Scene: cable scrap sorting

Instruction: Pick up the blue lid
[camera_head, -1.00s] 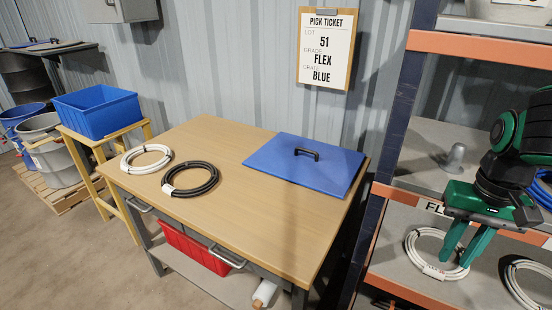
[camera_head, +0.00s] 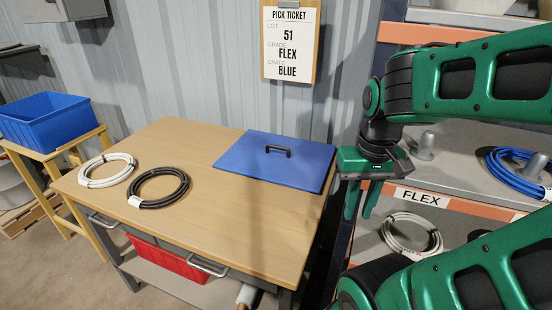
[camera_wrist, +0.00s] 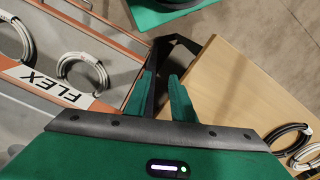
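The blue lid (camera_head: 275,162) lies flat on the back right part of the wooden workbench (camera_head: 240,220), with a dark handle (camera_head: 278,150) on top. My gripper (camera_head: 362,208) is to the right of the lid, in front of the shelf rack, fingers pointing down. In the wrist view my gripper (camera_wrist: 163,95) shows two green fingers apart with nothing between them. The lid does not show in the wrist view.
A white cable coil (camera_head: 106,170) and a black cable coil (camera_head: 158,187) lie on the bench's left. A blue crate (camera_head: 45,120) stands on a wooden stand at left. The rack's post (camera_head: 352,235) is close to my gripper. The bench's front middle is clear.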

